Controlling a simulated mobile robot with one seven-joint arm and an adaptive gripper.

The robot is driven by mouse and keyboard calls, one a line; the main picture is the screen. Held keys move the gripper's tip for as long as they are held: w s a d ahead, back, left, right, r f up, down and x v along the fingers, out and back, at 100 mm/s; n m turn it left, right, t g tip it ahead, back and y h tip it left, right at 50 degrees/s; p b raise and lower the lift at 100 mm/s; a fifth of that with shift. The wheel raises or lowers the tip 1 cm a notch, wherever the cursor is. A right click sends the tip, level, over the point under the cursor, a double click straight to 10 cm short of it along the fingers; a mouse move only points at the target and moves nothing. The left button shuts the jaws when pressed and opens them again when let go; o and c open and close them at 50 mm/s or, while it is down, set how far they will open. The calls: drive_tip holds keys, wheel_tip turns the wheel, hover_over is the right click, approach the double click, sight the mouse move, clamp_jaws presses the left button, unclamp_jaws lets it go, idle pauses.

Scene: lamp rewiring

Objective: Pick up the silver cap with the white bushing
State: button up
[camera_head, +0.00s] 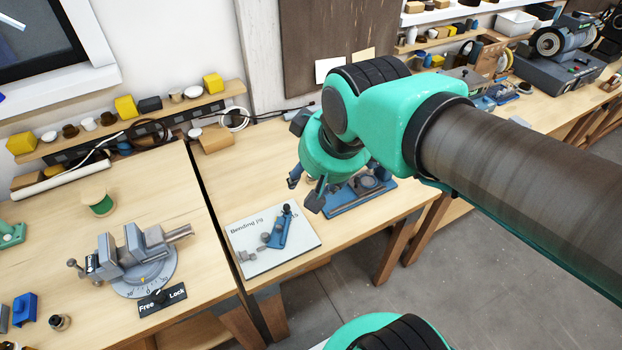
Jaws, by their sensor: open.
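My gripper (305,189) is open and empty. Its dark fingers point down above the right workbench, between the bending jig and a blue fixture. I cannot make out for certain a silver cap with a white bushing. A small round metallic piece (60,322) sits at the front left of the left bench, far from my gripper; its details are too small to tell. Small pale round pieces also stand on the back shelf, such as one piece (193,92) at its right part. Part of the right bench is hidden behind my arm.
A grey vise (140,262) with a Free/Lock plate (162,299) stands on the left bench. A bending jig (278,232) lies on a white board. A blue fixture (358,196) stands near my gripper. A green spool (98,202) is at left. A gap separates the benches.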

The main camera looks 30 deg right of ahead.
drive_tip(key=w+d+f+m, duration=0.1)
drive_tip(key=w+d+f, duration=0.4)
drive_tip(key=w+f, duration=0.3)
drive_tip(key=w+d+f+b, duration=0.1)
drive_tip(key=w+d+f, duration=0.3)
drive_tip(key=w+f, duration=0.3)
drive_tip(key=w+d+f+m+g+h, duration=0.1)
drive_tip(key=w+d+f, duration=0.4)
drive_tip(key=w+f, duration=0.3)
drive_tip(key=shift+w+d+f+m, duration=0.3)
drive_tip(key=shift+w+d, duration=0.05)
drive_tip(key=shift+w, duration=0.55)
drive_tip(key=shift+f, duration=0.1)
drive_tip(key=a+b+x, duration=0.1)
drive_tip(key=x, duration=0.7)
drive_tip(key=shift+d+f+b, duration=0.2)
drive_tip(key=shift+d+b, duration=0.2)
drive_tip(key=shift+d, duration=0.15)
drive_tip(key=shift+w+f, duration=0.1)
